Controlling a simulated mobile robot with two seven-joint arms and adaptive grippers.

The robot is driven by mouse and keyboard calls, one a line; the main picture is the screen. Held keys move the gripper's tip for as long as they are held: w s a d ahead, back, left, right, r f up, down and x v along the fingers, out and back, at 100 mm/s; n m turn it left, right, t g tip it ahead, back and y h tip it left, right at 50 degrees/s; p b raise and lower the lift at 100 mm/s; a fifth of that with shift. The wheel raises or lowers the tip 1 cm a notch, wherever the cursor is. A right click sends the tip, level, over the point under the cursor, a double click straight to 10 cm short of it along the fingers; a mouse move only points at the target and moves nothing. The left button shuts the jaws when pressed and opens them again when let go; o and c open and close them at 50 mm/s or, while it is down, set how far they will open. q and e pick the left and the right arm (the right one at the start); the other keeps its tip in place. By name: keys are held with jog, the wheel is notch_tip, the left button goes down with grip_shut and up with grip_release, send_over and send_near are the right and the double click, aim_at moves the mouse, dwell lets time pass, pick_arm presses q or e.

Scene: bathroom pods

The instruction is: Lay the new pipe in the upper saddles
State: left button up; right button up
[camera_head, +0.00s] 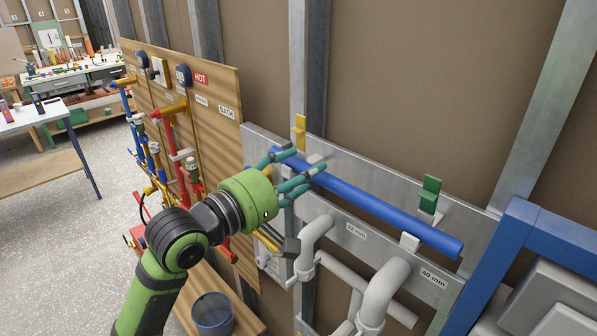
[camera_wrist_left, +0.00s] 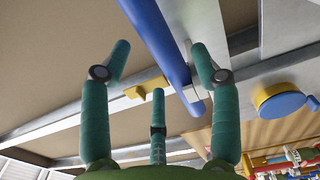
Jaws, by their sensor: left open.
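The blue pipe (camera_head: 385,210) lies along the upper part of the grey wall board (camera_head: 470,250), sloping down to the right in the head view. A white saddle (camera_head: 410,242) shows at its lower side near the right end; another white saddle (camera_wrist_left: 191,94) shows by the pipe (camera_wrist_left: 158,38) in the left wrist view. The pipe looks seated there, but its full contact is hidden. My left gripper (camera_head: 303,161) is at the pipe's left part, fingers spread. In the wrist view, the pipe passes between the open fingertips (camera_wrist_left: 161,62), apparently ungripped.
A yellow clip (camera_head: 299,133) and a green clip (camera_head: 430,196) stand above the pipe. White bent pipes (camera_head: 383,292) sit below it. A blue frame (camera_head: 545,232) is at the right. A wooden panel with red and blue pipework (camera_head: 222,150) is left of the board.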

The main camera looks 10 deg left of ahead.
pick_arm(q)
jog(key=v, duration=0.7)
jog(key=shift+s, duration=0.2)
jog(key=shift+a, duration=0.15)
